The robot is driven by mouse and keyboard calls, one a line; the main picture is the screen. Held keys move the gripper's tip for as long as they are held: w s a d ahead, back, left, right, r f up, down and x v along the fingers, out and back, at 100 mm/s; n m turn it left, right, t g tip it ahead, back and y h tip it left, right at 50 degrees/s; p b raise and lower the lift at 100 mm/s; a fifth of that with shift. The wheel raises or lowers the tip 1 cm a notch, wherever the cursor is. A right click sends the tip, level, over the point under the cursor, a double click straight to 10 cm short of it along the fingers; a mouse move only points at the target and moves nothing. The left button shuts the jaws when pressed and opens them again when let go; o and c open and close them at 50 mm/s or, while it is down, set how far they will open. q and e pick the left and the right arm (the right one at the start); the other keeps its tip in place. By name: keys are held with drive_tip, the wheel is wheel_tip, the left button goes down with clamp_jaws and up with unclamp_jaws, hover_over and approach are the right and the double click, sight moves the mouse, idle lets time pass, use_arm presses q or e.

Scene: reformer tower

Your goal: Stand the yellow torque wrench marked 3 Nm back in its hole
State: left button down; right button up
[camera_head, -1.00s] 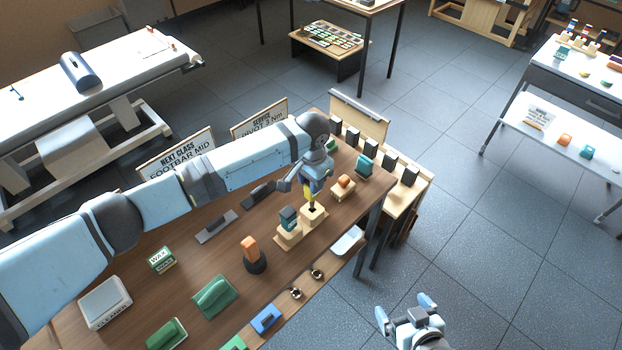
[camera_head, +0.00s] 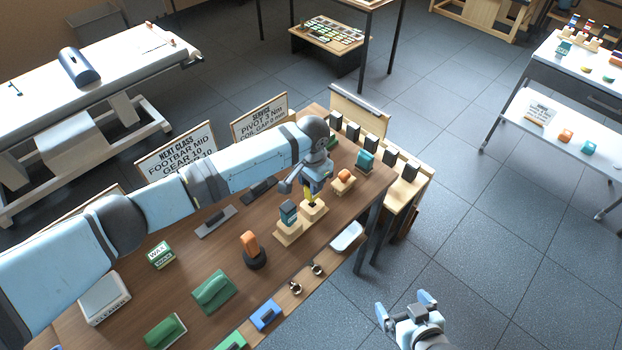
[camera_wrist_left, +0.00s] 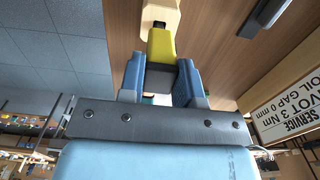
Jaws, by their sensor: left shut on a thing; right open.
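My left gripper (camera_head: 312,188) is shut on the yellow torque wrench (camera_head: 311,196), which it holds upright over a light wooden block (camera_head: 316,213) on the brown table. In the left wrist view, the yellow wrench (camera_wrist_left: 161,44) sits between the blue fingers. Its dark lower end meets or nearly meets the block (camera_wrist_left: 165,8); I cannot tell how far it is in the hole. The 3 Nm mark is not readable. My right gripper (camera_head: 408,308) is open and empty, above the floor at the lower right.
A white tray (camera_head: 347,236) lies at the front edge. Signs (camera_head: 259,117) stand along the back.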

use_arm(q)
drive_tip(key=shift+f+b, duration=0.4)
drive_tip(key=shift+f, duration=0.75)
drive_tip(key=c, duration=0.7)
unclamp_jaws()
drive_tip(key=shift+c, duration=0.2)
wheel_tip(320, 180, up, 14)
drive_tip(key=b, duration=0.2)
drive_tip(key=shift+d+f, duration=0.1)
